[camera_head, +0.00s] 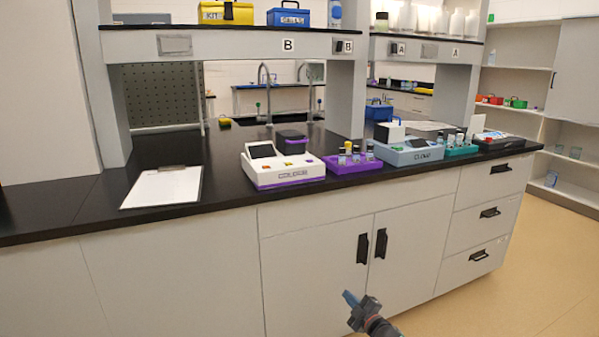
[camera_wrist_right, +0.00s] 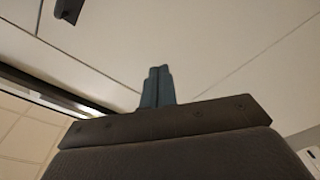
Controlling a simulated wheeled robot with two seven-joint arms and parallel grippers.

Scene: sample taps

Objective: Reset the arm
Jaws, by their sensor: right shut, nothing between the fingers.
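My right gripper (camera_head: 349,299) is low in front of the white cabinet doors, below the counter top, at the bottom of the head view. It touches nothing that I can see. In the right wrist view its two blue-grey fingers (camera_wrist_right: 158,86) are together with nothing between them. Pale cabinet panels fill most of that view behind the fingers. My left gripper is not in the head view.
The black counter (camera_head: 225,172) holds a clipboard (camera_head: 165,186), a white and purple device (camera_head: 281,166), a purple rack (camera_head: 352,164), and a grey-blue device (camera_head: 408,152). Dark handles (camera_head: 381,243) stick out from the cabinet doors. The floor (camera_head: 545,240) at right is clear.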

